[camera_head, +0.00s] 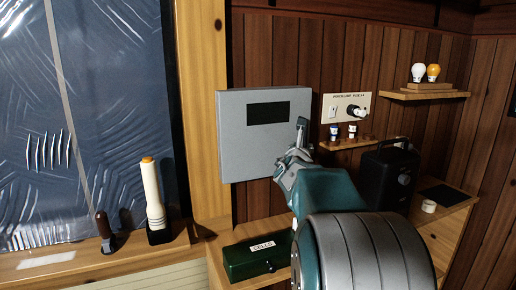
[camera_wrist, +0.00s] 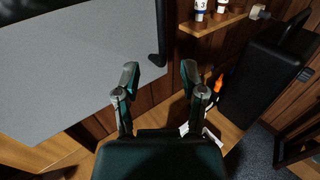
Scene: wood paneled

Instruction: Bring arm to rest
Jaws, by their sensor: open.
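My gripper (camera_head: 292,155) is at the end of my teal and grey arm (camera_head: 330,190), raised in front of the lower right part of a grey wall box (camera_head: 240,140). In the wrist view my gripper (camera_wrist: 160,78) has its two fingers spread apart with nothing between them. The grey box face (camera_wrist: 75,60) fills the upper left there, and a dark handle (camera_wrist: 158,35) stands at its right edge, beyond the fingers. I cannot tell from these views whether a finger touches the box.
A green box (camera_head: 258,258) labelled CELLS sits on the bench below. A black case (camera_head: 388,178) stands right of my arm. A small shelf (camera_head: 345,143) holds little bottles, and a higher shelf (camera_head: 425,94) holds two bulbs. A white flashlight (camera_head: 152,195) stands on the left sill.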

